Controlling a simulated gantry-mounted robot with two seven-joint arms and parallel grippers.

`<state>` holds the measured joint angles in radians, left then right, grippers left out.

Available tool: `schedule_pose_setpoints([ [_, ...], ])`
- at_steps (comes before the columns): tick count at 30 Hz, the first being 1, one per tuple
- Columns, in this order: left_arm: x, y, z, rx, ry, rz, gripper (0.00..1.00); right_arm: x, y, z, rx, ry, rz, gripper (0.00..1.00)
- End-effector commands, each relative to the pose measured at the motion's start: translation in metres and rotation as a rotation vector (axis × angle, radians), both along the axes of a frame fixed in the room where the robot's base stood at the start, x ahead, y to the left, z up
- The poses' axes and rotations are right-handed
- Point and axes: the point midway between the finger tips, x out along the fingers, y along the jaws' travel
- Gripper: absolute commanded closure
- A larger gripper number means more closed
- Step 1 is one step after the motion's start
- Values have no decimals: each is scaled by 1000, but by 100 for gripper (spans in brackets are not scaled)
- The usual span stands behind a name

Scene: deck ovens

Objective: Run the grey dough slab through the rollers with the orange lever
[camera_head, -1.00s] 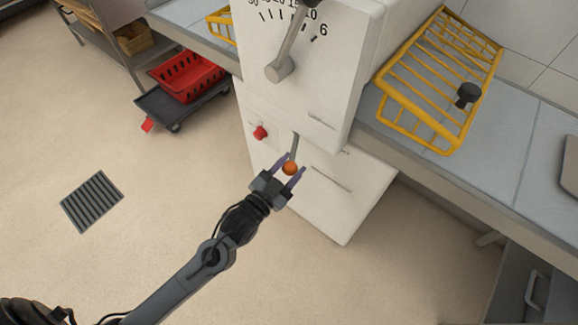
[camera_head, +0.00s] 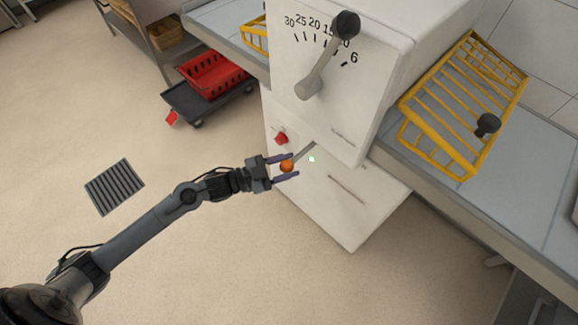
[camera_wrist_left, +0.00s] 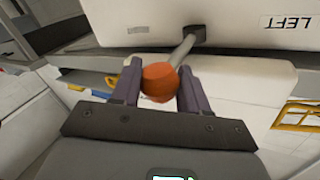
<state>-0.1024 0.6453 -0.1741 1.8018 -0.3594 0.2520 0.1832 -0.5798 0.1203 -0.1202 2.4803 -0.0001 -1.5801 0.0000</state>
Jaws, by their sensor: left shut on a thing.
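The orange lever knob (camera_head: 287,166) sits on a grey rod on the front of the white roller machine (camera_head: 330,195). The rod now slants down to the left in the head view. My left gripper (camera_head: 286,168) has its two purple fingers on either side of the knob and is shut on it. In the left wrist view the orange knob (camera_wrist_left: 160,80) lies between the fingers (camera_wrist_left: 155,90), with its rod running up to a dark slot. The grey dough slab and my right gripper are not in view.
A large black-knobbed handle (camera_head: 318,72) and a number scale stand above the lever. A red button (camera_head: 281,138) is close to its left. Yellow wire guards (camera_head: 452,120) rise over the grey belts. A cart with a red crate (camera_head: 214,74) stands behind left.

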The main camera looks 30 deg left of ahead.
Motion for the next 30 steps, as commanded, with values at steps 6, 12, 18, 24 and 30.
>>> schedule_pose_setpoints([
  [6, -1, -4, 6, -9, -11, -27, 100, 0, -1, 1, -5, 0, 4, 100],
  [12, -1, -4, 6, -9, -12, -27, 100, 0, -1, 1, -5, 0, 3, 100],
  [18, -1, -3, 5, -6, -10, -22, 35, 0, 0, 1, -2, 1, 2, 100],
  [24, 0, -1, 3, -4, -7, -18, 35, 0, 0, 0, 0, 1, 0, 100],
  [30, -7, 6, 3, -2, -5, -15, 35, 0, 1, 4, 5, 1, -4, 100],
])
